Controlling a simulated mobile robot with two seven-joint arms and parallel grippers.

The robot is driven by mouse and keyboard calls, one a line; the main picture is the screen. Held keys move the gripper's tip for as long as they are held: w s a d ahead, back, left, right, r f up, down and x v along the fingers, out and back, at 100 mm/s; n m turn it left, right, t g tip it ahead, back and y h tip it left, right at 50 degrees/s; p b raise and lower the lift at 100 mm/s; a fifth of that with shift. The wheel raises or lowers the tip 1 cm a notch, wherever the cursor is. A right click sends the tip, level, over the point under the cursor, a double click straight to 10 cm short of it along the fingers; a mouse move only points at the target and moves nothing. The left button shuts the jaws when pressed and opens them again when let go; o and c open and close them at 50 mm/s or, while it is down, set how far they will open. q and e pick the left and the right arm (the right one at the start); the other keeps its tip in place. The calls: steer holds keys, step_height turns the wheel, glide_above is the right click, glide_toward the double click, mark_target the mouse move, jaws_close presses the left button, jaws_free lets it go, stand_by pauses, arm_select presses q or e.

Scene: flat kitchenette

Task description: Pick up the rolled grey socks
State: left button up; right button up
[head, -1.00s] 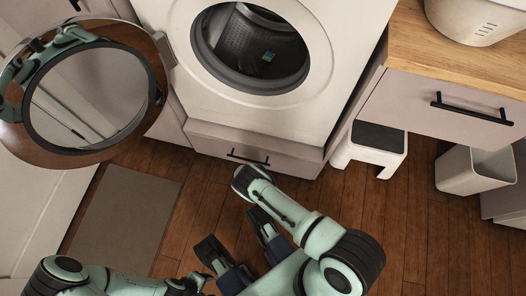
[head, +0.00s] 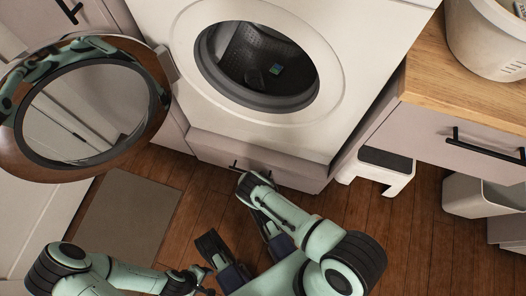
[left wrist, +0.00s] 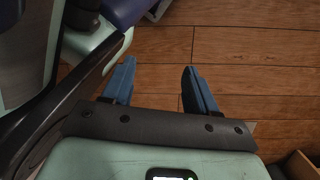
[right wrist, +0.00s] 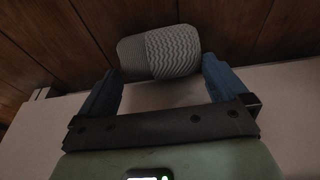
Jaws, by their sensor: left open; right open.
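The rolled grey socks (right wrist: 160,52), with a ribbed and zigzag knit, show in the right wrist view against the wooden floor. They lie at the tips of my right gripper (right wrist: 161,72), which is open with one finger to each side. I cannot tell whether the fingers touch them. In the head view the socks and right gripper are not visible; my right arm (head: 300,225) reaches down towards the washing machine's base. My left gripper (head: 238,234) is open and empty above the floor; its parted fingers also show in the left wrist view (left wrist: 158,70).
The washing machine (head: 190,95) has its round door (head: 150,128) swung open to the left, and a small teal item (head: 276,69) lies inside the drum. A stool (head: 385,165), a white bin (head: 470,195) and a counter (head: 430,85) stand right. A mat (head: 125,215) lies left.

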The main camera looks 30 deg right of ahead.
arm_select(q)
steer(key=shift+s, duration=0.15)
arm_select(e)
steer(key=shift+s, duration=0.1)
steer(key=c, duration=0.8)
steer(key=shift+a+r, duration=0.3)
steer(key=shift+c, duration=0.2)
steer(key=shift+w+a+r+p, duration=0.4)
steer(key=shift+w+a+r, duration=0.15)
steer(key=shift+a+r, duration=0.25)
arm_select(q)
steer(key=shift+b, duration=0.4)
arm_select(e)
steer(key=w+a+r, duration=0.4)
steer(key=a+r, duration=0.1)
steer(key=a, duration=0.5)
steer(key=shift+w+a+r, duration=0.15)
steer(key=shift+a+r, duration=0.25)
